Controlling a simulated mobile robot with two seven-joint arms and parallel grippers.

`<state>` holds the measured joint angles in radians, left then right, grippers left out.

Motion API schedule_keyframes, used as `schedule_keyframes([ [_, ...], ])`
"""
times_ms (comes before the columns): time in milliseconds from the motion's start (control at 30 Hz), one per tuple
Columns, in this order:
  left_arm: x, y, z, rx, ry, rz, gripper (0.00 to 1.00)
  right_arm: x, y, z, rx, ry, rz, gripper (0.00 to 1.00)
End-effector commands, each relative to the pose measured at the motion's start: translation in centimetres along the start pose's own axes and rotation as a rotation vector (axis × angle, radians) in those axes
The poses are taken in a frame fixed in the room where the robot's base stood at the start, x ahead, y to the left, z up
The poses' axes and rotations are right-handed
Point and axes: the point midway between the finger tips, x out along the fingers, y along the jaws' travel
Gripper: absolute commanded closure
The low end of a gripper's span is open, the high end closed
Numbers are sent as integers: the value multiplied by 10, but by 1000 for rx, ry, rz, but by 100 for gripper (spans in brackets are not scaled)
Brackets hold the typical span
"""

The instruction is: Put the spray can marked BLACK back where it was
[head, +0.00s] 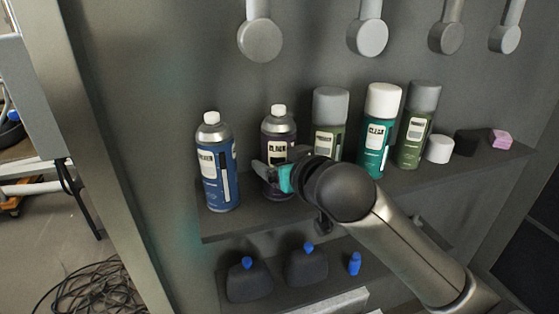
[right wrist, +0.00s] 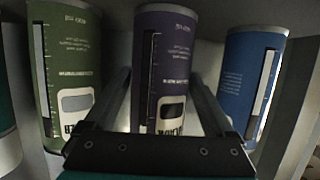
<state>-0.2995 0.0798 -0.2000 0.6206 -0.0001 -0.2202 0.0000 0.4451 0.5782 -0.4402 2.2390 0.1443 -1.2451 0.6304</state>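Several cans stand upright on the upper shelf (head: 225,227). They are a blue can (head: 218,180), a purple can (head: 277,135) with a white nozzle, a grey-capped green can (head: 331,110), a white-capped teal can (head: 381,105) whose label seems to read CLEAR, and another green can (head: 418,110). I cannot read BLACK on any label. My right gripper (head: 268,172) is at the purple can. In the right wrist view its fingers are apart on either side of the purple can (right wrist: 165,55), with light gaps beside it. My left gripper is out of view.
A white cap (head: 439,149), a black cap (head: 467,142) and a pink block (head: 501,139) sit at the shelf's right. A lower shelf holds two dark bottles with blue caps and a small blue bottle (head: 354,264). In the wrist view, the neighbouring green (right wrist: 72,60) and blue (right wrist: 240,90) cans are close.

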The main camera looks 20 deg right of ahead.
Motion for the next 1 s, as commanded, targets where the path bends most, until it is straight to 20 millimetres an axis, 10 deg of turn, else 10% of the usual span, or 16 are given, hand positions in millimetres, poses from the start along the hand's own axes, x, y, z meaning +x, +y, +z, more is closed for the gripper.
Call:
schedule_keyframes([
  [400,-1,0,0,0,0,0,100,-2,0,-5,-1,1,1,0],
  [1000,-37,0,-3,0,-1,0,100,-68,1,-7,7,-5,3,0],
])
